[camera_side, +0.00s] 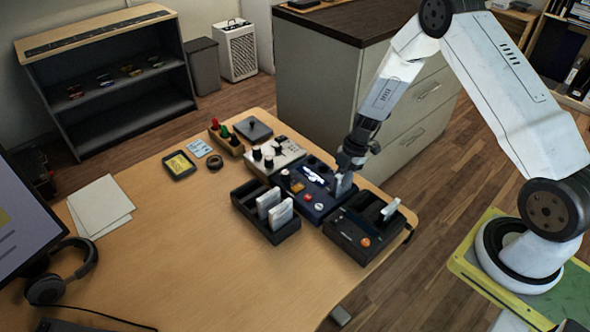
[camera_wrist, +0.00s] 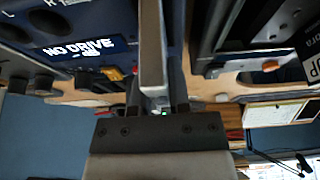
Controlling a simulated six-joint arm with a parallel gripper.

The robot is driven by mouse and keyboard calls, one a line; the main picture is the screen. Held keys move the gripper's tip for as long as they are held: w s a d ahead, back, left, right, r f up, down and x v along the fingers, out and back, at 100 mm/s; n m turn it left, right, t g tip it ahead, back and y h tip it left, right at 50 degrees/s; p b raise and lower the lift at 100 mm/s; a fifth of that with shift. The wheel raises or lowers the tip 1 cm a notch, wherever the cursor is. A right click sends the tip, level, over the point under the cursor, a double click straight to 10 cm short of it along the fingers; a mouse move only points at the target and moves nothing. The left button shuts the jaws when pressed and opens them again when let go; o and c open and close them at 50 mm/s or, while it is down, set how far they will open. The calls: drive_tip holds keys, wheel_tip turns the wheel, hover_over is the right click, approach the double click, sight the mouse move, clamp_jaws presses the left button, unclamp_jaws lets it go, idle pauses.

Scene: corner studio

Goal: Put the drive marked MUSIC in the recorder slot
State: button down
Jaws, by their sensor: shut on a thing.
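My gripper (camera_side: 346,172) is shut on a pale grey drive (camera_side: 342,186), at the right end of the dark blue recorder (camera_side: 318,207). In the wrist view the drive (camera_wrist: 152,45) stands edge-on between the fingers (camera_wrist: 157,98), so its label is hidden. The recorder (camera_wrist: 75,20) there has a lit display reading NO DRIVE (camera_wrist: 85,48). I cannot tell whether the drive's lower end is inside the slot or just above it. Two white drives (camera_side: 268,202) (camera_side: 281,218) stand in a black rack (camera_side: 283,235); their labels are unreadable.
A black device (camera_side: 352,236) with an orange knob stands close on the right, a pale drive (camera_side: 389,209) upright in it. A white-topped mixer (camera_side: 272,154) lies behind the recorder. Headphones (camera_side: 62,271) and papers (camera_side: 100,206) lie left; the front middle of the table is clear.

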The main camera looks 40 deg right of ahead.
drive_tip(key=shift+f, duration=0.65)
idle(0.3)
drive_tip(key=c, duration=0.9)
unclamp_jaws()
drive_tip(key=shift+r, duration=0.1)
drive_tip(key=shift+v, duration=5.4)
drive_tip(key=shift+r, duration=0.1)
drive_tip(key=shift+s+a+r+m, duration=0.25)
drive_tip(key=shift+a+r+m, duration=0.1)
drive_tip(key=shift+m, duration=0.15)
drive_tip(key=shift+s+a+r+m+t+h, duration=0.45)
drive_tip(key=shift+s+a+r+m+h, duration=0.3)
drive_tip(key=shift+s+a+r+m, duration=1.35)
drive_tip(key=shift+s+a+r+m+t+h, duration=0.4)
drive_tip(key=shift+s+a+r+m+h, duration=0.55)
drive_tip(key=shift+s+m, duration=2)
drive_tip(key=shift+s+a+r+m+t+h, duration=0.5)
drive_tip(key=shift+s+a+r+m, duration=1.35)
drive_tip(key=shift+m, duration=1.6)
